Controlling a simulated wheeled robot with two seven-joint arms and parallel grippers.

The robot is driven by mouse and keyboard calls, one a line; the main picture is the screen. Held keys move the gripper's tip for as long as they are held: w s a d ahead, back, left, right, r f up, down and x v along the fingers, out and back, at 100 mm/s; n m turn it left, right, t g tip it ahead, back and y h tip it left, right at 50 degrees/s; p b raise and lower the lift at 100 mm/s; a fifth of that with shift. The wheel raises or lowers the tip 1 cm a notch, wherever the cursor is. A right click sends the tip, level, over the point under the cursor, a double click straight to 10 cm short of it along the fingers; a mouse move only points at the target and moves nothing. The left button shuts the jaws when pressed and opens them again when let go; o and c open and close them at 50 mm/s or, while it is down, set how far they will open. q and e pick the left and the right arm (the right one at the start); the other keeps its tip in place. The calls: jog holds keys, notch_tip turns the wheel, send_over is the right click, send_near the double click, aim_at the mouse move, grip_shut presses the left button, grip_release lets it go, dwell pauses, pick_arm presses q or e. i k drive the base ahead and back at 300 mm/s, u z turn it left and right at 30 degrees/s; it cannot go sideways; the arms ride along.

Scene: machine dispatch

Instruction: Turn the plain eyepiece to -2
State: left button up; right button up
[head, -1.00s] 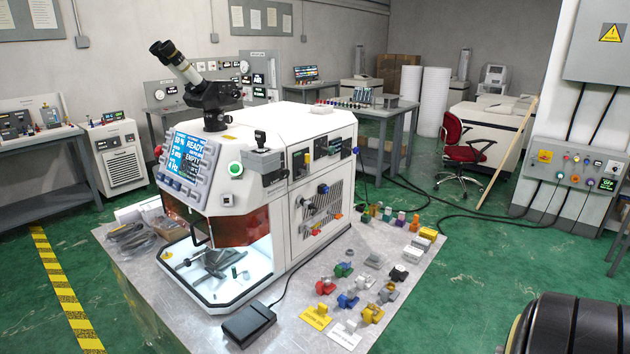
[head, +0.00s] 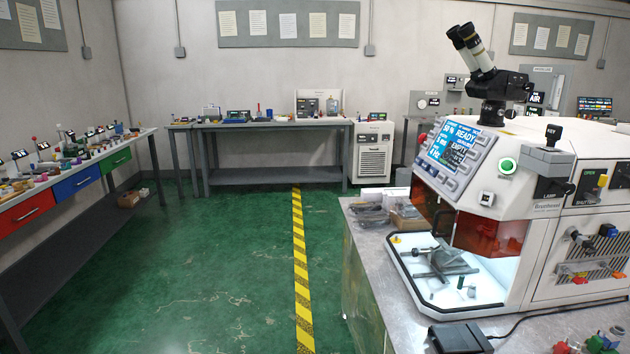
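The binocular eyepieces (head: 471,46) stand on top of the white machine (head: 545,230) at the right of the head view. They are two pale tubes with black ends, angled up to the left on a black microscope head (head: 498,90). Which of the two is the plain one, and any scale marks on them, are too small to tell. The machine's screen (head: 453,146) reads READY and EMPTY. Neither of my grippers is in view.
A metal table (head: 362,240) carries the machine, with a black pedal (head: 460,338) at its front edge. Green floor (head: 215,270) with a yellow-black stripe (head: 299,260) lies open at the centre. A long bench with coloured drawers (head: 75,182) stands at left.

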aim_at(458, 42)
jog(key=z, duration=0.05)
jog(key=k, duration=0.4)
jog(key=u, duration=0.4)
jog(key=i, duration=4.45)
jog(key=z, duration=3.95)
